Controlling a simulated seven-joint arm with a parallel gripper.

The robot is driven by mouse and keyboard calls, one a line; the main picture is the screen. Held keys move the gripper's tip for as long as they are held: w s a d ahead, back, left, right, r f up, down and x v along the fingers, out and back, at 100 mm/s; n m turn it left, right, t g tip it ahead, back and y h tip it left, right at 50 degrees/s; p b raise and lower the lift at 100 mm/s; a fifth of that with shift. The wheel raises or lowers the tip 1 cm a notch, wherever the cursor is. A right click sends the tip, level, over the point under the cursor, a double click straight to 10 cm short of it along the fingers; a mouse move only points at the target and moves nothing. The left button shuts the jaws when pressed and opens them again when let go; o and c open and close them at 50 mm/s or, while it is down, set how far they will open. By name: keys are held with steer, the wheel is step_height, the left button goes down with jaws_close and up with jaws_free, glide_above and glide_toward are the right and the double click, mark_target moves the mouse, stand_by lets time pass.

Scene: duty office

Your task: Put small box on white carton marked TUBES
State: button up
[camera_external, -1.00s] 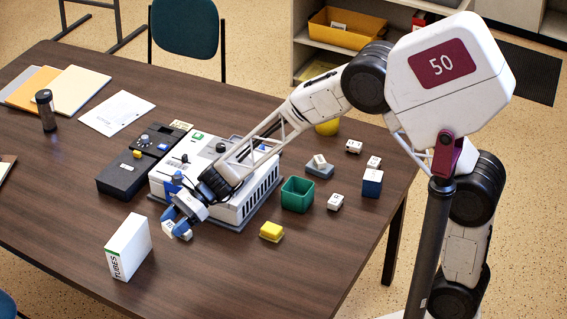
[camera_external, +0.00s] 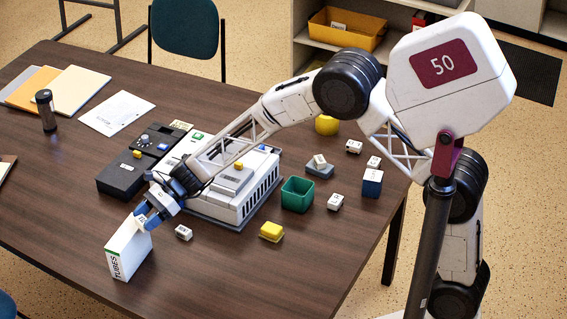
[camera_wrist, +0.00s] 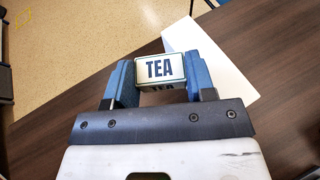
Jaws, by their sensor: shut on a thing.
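My gripper (camera_external: 143,216) is shut on a small white box marked TEA (camera_wrist: 160,69), which sits between the blue fingers in the wrist view. In the external view the held box is mostly hidden by the fingers, at the top of the white carton marked TUBES (camera_external: 128,250). The carton stands upright on the table at the front left. It also shows in the wrist view (camera_wrist: 212,60), behind and to the right of the box. I cannot tell whether the box touches the carton.
Another small white box (camera_external: 183,232) lies on the table right of the carton. A white machine (camera_external: 238,197), a black device (camera_external: 125,176), a green bin (camera_external: 297,195) and a yellow block (camera_external: 271,231) stand behind or right. Table left of the carton is clear.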

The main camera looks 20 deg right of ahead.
glide_above(129, 230)
steer(key=shift+f, duration=0.35)
stand_by(0.3)
steer(key=shift+f, duration=1.75)
steer(key=shift+f, duration=0.15)
steer(key=o, duration=0.9)
